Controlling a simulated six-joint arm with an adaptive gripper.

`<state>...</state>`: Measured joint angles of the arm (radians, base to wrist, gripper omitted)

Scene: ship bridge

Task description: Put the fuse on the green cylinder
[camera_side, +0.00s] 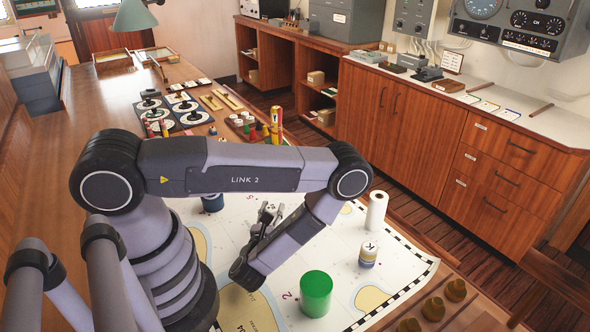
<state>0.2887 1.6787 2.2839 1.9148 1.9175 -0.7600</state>
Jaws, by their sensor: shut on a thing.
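The green cylinder (316,294) stands upright on the chart at the lower middle, its flat top bare. My gripper (267,214) is behind my forearm and wrist, up and left of the green cylinder in the picture and apart from it. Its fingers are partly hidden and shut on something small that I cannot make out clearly. I see no fuse that I can name for sure elsewhere on the chart.
A banded can (368,255) and a white roll (377,210) stand on the chart (336,239) right of my wrist. A blue cylinder (212,203) stands behind my arm. Brass knobs (434,308) line the lower right. Chart around the green cylinder is clear.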

